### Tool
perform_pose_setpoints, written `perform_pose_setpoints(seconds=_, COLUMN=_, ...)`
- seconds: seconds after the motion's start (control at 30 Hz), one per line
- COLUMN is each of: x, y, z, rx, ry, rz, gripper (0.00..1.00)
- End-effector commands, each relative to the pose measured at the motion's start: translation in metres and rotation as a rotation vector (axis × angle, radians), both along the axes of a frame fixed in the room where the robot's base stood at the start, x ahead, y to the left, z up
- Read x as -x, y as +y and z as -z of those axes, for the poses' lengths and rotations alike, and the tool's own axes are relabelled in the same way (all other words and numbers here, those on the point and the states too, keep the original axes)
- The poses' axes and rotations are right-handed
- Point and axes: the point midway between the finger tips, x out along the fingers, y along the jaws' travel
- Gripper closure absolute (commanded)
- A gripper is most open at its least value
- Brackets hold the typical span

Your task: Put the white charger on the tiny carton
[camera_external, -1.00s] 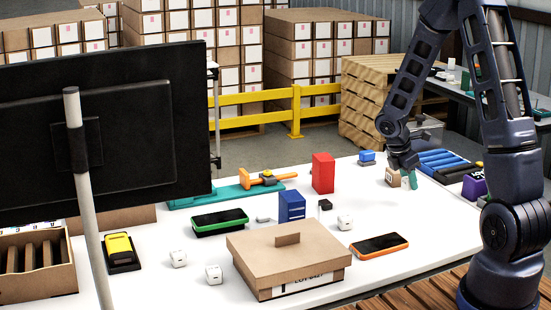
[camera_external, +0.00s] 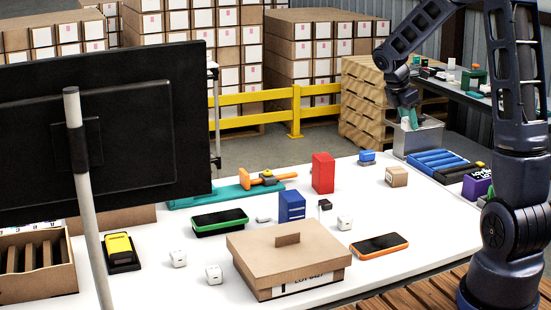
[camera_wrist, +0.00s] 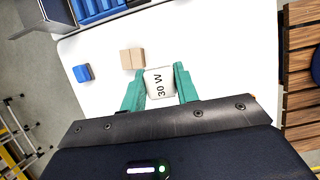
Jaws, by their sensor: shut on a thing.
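My gripper (camera_external: 408,118) has green fingers and is raised above the far right part of the white table, above and behind the tiny carton. In the wrist view my gripper (camera_wrist: 159,82) is shut on a white charger (camera_wrist: 159,84) marked "30 W". The charger is hard to make out in the external view. The tiny carton (camera_external: 396,177) is a small brown box on the table, apart from the gripper. It also shows in the wrist view (camera_wrist: 132,58), just beyond the charger and to its left. Its top is bare.
A small blue object (camera_external: 366,157) lies left of the carton. A grey bin (camera_external: 420,139) and a blue ribbed tray (camera_external: 437,162) stand behind and right of it. A red box (camera_external: 323,172) is further left. More white chargers (camera_external: 344,222) lie nearer the front.

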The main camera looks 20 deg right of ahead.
Motion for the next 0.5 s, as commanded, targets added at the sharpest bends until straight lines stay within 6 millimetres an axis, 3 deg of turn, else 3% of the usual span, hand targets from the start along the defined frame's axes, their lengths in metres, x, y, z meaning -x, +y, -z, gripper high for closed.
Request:
perform_pose_setpoints(seconds=0.1, x=-0.038, y=-0.017, z=-0.013, rx=0.0, ry=-0.002, rz=-0.009, gripper=0.93)
perform_pose_setpoints(seconds=0.23, x=-0.069, y=-0.031, z=-0.025, rx=-0.001, ry=-0.001, rz=-0.024, gripper=0.93)
perform_pose_setpoints(seconds=0.37, x=-0.086, y=-0.041, z=-0.031, rx=-0.001, ry=0.001, rz=-0.032, gripper=0.93)
perform_pose_setpoints(seconds=0.5, x=-0.091, y=-0.043, z=-0.022, rx=-0.001, ry=0.003, rz=-0.037, gripper=0.93)
